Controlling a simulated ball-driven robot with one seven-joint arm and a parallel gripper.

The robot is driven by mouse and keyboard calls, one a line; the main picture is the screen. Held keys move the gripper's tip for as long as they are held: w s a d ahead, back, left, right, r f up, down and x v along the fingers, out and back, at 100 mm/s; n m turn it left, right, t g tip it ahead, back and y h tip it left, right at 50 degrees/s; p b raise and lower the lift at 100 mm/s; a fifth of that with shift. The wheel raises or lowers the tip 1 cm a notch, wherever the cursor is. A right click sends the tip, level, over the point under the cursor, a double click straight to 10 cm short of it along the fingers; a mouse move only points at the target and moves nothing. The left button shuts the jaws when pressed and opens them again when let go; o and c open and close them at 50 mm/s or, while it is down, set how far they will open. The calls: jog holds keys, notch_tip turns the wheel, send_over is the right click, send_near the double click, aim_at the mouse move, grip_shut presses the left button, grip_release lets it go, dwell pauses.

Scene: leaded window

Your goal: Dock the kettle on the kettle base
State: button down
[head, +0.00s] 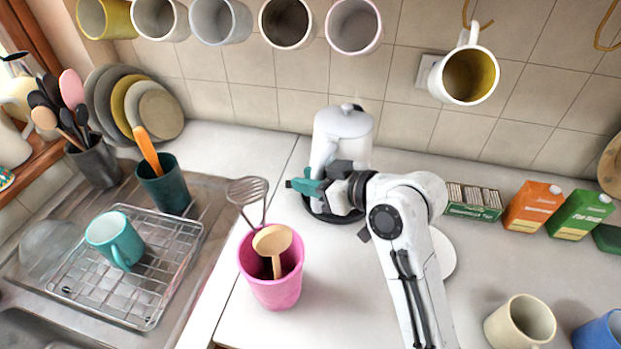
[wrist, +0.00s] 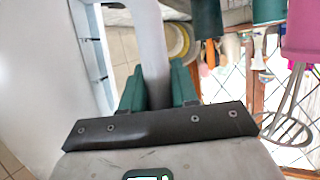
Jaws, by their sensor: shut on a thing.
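The white kettle (head: 343,125) with a domed lid stands upright at the back of the counter, near the tiled wall. A dark round base (head: 318,212) shows beneath it, partly hidden by my arm; I cannot tell whether the kettle touches it. My gripper (head: 312,184), with green fingers, is at the kettle's near side. In the wrist view my gripper (wrist: 158,88) is shut on the kettle's pale handle (wrist: 152,50), which passes between the fingers. The kettle's lower part is largely hidden in the head view.
A pink utensil pot (head: 272,285) stands in front of the kettle. A white disc (head: 446,255) lies partly behind my arm. Cartons (head: 532,207) stand at the right, a cream mug (head: 520,322) front right. Mugs (head: 354,25) hang above. The drying rack (head: 130,265) is left.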

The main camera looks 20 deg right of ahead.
jog(key=shift+f+b, duration=0.4)
dwell(1.0)
jog(key=c, duration=1.1)
grip_release()
jog(key=shift+s+d+r+p, duration=0.1)
jog(key=shift+s+d+p, duration=0.3)
jog(key=shift+s, duration=0.25)
jog(key=shift+p+v, duration=1.45)
jog(key=shift+v, duration=3.25)
